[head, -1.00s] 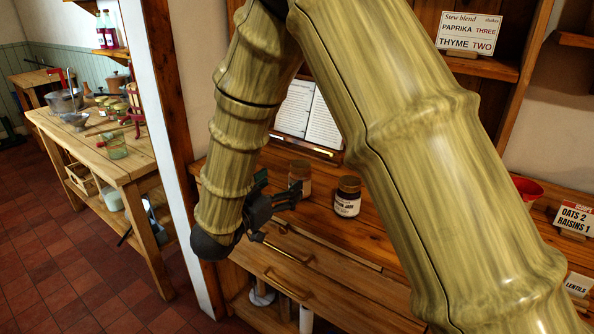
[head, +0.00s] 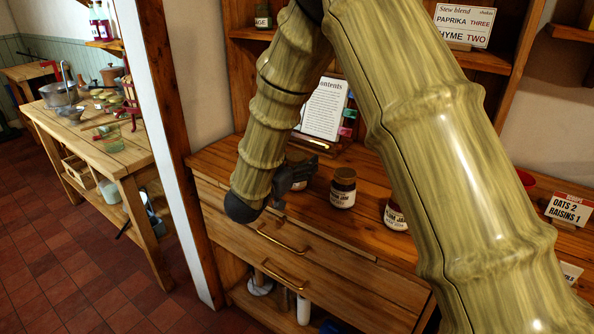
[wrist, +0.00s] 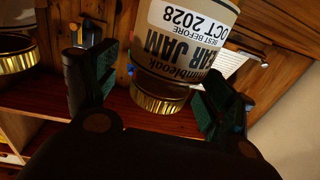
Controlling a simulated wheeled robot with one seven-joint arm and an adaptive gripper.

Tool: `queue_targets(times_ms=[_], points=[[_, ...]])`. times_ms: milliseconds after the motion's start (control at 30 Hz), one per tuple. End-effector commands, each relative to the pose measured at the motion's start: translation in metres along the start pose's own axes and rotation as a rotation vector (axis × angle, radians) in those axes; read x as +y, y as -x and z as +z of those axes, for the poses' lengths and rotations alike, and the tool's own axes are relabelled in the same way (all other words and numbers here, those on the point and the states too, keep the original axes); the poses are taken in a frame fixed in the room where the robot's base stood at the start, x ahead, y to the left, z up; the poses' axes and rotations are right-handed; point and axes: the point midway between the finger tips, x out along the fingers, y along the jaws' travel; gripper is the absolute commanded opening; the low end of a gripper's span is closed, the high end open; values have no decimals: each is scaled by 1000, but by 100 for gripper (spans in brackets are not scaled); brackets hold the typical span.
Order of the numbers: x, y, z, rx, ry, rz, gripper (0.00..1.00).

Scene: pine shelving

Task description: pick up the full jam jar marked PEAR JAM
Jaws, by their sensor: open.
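My gripper (head: 312,172) is open at the front of the wooden counter. In the wrist view, an upside-down jar (wrist: 168,76) with a gold lid shows between its two fingers (wrist: 155,84). The glass around the label looks pale tan. I cannot tell how full it is or whether the fingers touch it. In the head view, a jar (head: 296,155) shows partly behind my gripper, mostly hidden.
A dark jar (head: 343,188) stands just right of my gripper, and another (head: 396,215) stands farther right, partly behind my arm. A dark gold-lidded jar (wrist: 16,58) shows at left in the wrist view. Drawers (head: 285,245) lie below the counter edge.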

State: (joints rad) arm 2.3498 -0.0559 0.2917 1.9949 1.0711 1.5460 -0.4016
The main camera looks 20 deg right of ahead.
Motion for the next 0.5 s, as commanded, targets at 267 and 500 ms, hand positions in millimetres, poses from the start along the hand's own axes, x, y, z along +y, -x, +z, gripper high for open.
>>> queue_targets(times_ms=[267,500], points=[[0,0,0,0,0,0,69],[0,0,0,0,0,0,25]])
